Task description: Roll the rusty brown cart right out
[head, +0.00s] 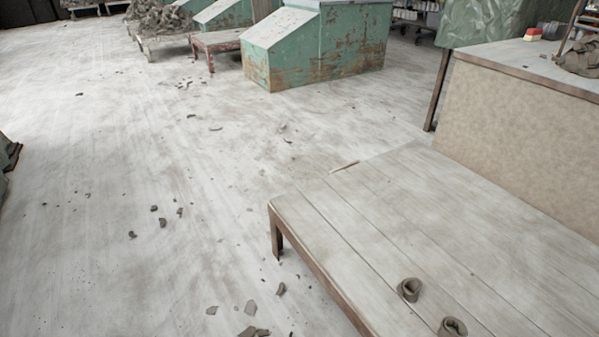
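A low flat platform with a rusty red-brown frame (203,48) stands at the top of the head view, left of the nearest green bin. It looks like the rusty brown cart, but I cannot make out wheels. Its top looks bare, and its far part runs back between green bins. Neither of my grippers is in view.
A clay-laden pale cart (151,43) stands left of it, and a worn green bin (322,48) to its right. Clay scraps (154,208) dot the open grey floor (90,120). A low plank platform (400,215) with two clay rings fills the lower right.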

